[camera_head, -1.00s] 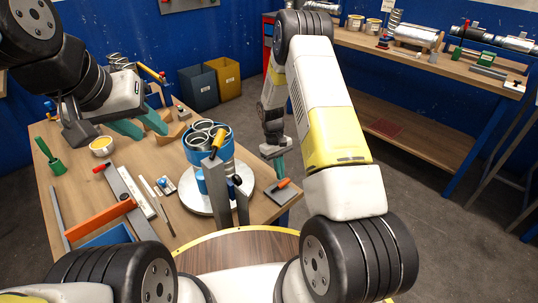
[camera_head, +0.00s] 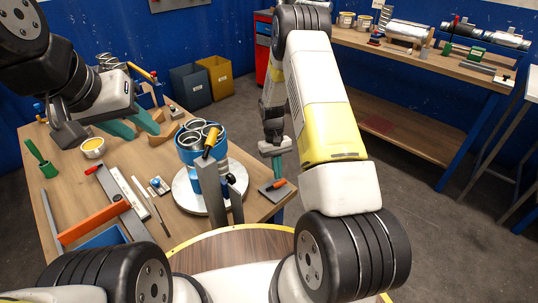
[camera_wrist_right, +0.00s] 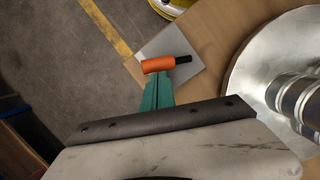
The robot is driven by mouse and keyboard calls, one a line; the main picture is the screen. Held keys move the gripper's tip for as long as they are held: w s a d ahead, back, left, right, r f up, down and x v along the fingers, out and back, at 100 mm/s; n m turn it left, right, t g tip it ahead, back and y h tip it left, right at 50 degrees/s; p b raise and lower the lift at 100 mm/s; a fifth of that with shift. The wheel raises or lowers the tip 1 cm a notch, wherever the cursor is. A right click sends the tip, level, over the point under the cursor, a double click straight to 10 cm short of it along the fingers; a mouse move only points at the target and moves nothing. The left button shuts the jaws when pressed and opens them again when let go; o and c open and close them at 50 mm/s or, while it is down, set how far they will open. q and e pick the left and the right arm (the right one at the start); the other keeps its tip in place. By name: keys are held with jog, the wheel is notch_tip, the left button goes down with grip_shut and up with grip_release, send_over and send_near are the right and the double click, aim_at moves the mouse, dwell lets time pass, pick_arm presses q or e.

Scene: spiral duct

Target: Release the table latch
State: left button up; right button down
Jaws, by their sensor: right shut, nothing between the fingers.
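The table latch is a grey plate (camera_head: 266,190) at the near right corner of the wooden table, with an orange handle (camera_head: 278,184) lying across it. In the right wrist view the orange handle (camera_wrist_right: 158,64) has a black end pointing right, over the grey plate (camera_wrist_right: 184,47). My right gripper (camera_head: 275,178) points down at the latch, its green fingers together and empty. In the wrist view the fingertips (camera_wrist_right: 159,78) are right beside the handle; I cannot tell whether they touch. My left gripper (camera_head: 134,124) is open and empty over the table's far left part.
Tools, an orange-handled item (camera_head: 92,222) and a yellow-filled cup (camera_head: 93,148) lie on the left. Floor is open beyond the table's right edge.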

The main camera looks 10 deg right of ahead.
jog(key=v, duration=0.7)
jog(key=shift+r, duration=0.4)
jog(key=shift+w, duration=0.1)
